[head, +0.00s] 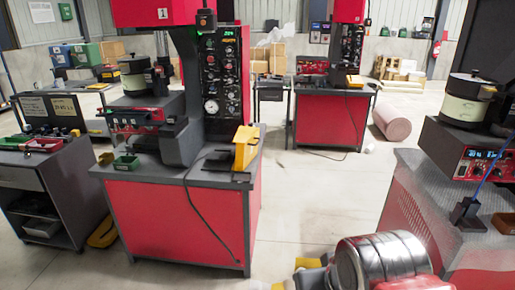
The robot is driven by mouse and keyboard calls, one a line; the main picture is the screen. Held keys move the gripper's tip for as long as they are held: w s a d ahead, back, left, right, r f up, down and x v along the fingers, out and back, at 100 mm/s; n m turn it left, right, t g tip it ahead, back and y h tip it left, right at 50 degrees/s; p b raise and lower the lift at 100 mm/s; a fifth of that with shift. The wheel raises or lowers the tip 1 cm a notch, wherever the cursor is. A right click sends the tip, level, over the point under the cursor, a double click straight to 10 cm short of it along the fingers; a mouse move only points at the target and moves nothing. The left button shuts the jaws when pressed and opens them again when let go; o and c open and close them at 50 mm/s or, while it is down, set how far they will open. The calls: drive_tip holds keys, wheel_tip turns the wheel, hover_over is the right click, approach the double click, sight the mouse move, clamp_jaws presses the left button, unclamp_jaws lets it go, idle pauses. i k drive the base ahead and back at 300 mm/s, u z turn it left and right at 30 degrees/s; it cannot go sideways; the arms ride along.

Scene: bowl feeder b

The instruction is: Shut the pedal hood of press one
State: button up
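Press one (178,130) is the red machine marked "1" at the left, with a dark column and a control panel (222,75) on its right side. A yellow hood (246,147), which looks like the pedal hood, sits at the right end of its grey bench top (205,175). A dark cable runs from near it down the red front of the bench. The hood is small here, and I cannot tell how far open it is. Part of my arm shows at the bottom right, well apart from the hood. My gripper's fingers do not show.
A dark cart (45,185) stands left of press one. A second red press bench (330,118) is behind. A grey-topped station with a bowl feeder (468,100) is at the right. A pink roll (392,120) lies on the floor. The floor between the benches (325,200) is clear.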

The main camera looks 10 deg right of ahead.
sight(247, 138)
drive_tip(key=i, duration=0.8)
drive_tip(key=u, duration=0.05)
drive_tip(key=k, duration=0.65)
drive_tip(key=u, duration=0.75)
drive_tip(key=i, duration=2.3)
drive_tip(key=z, duration=0.6)
